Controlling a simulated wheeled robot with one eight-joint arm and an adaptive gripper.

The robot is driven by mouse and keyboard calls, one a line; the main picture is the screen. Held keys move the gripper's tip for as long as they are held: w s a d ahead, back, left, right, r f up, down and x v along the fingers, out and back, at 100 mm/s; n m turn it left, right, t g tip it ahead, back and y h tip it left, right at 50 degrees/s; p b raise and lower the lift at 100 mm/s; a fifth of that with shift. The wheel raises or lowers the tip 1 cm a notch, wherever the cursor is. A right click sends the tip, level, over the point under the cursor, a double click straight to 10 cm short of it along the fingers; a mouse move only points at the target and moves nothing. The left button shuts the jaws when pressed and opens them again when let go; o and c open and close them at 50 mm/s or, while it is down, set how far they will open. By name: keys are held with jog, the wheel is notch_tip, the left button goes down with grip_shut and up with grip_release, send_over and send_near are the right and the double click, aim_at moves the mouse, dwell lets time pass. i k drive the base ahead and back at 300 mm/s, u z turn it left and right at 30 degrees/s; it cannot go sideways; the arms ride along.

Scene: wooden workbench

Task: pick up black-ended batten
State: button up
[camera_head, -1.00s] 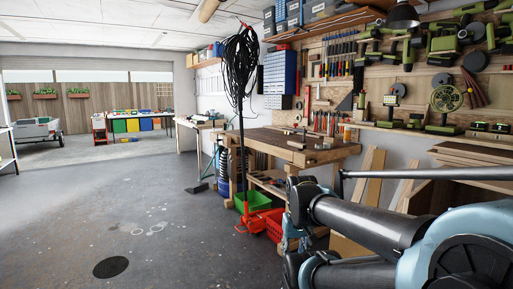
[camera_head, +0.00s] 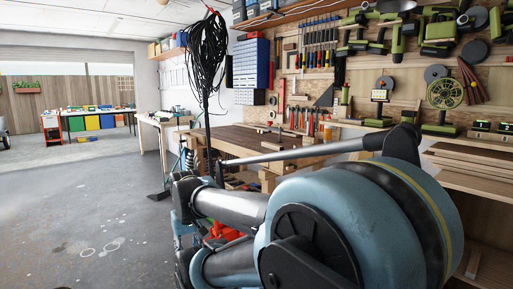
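I cannot pick out a black-ended batten in the head view. Pale wooden boards (camera_head: 470,165) lie stacked on a shelf at the right, but no black end shows on them. The wooden workbench (camera_head: 240,138) stands at the middle against the wall, with small tools along its back. My blue and black arm fills the lower middle and right and hides the front and right of the bench. My gripper is not in view.
Black cables (camera_head: 206,50) hang on a tall stand left of the bench. A red crate (camera_head: 224,231) on the floor is partly hidden behind my arm. Tools cover the wall behind. The grey floor (camera_head: 80,215) at the left is open.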

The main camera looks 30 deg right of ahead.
aim_at(265, 143)
jog(key=z, duration=0.3)
jog(key=i, duration=1.1)
jog(key=z, duration=0.85)
jog(key=i, duration=0.55)
jog(key=z, duration=0.35)
